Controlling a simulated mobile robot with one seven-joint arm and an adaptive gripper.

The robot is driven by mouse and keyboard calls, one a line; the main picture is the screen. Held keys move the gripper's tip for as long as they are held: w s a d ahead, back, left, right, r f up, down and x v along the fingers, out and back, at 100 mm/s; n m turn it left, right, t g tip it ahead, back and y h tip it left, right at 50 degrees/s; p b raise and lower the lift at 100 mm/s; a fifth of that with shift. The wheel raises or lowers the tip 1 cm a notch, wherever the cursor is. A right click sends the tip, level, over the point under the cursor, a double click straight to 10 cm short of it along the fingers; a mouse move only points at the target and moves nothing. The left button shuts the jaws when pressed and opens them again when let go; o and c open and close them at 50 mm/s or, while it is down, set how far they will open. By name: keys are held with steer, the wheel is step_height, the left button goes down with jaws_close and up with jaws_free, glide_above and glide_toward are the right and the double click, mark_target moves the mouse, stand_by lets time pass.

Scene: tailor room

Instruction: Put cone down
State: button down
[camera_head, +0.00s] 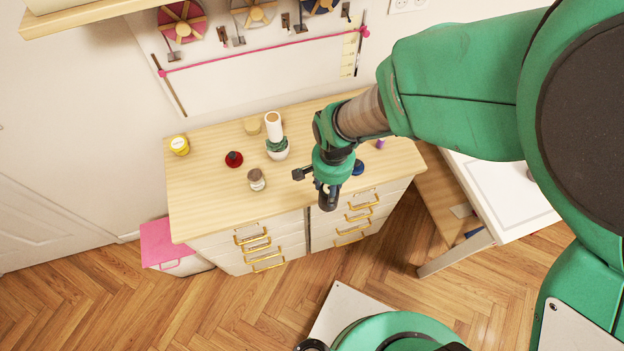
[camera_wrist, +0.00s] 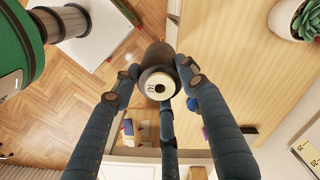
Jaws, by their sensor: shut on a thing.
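The cone (camera_wrist: 160,86) is in the wrist view, a dark grey thread cone with a pale round end that has a small hole. My gripper (camera_wrist: 163,88) has its dark blue fingers closed around it. In the head view my gripper (camera_head: 316,186) hangs at the front edge of the wooden dresser top (camera_head: 205,200), in front of the drawers as seen. The cone cannot be told apart from the dark fingers there. I cannot tell how high it is above the top.
A blue item (camera_head: 358,167) lies behind my gripper. The front left of the top is bare. A white table (camera_head: 505,190) stands right.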

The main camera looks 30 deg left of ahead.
steer(key=s, duration=0.1)
steer(key=s+d, duration=0.2)
steer(key=s, duration=0.1)
steer(key=shift+w, duration=0.15)
steer(key=w+a+f, duration=0.1)
steer(key=w+a, duration=1)
steer(key=shift+a+f, duration=0.25)
steer(key=shift+f, duration=0.05)
steer(key=shift+f, duration=0.1)
steer(key=shift+f+b, duration=0.3)
steer(key=shift+f, duration=1.35)
steer(key=shift+f, duration=0.2)
steer(key=c, duration=1)
jaws_free()
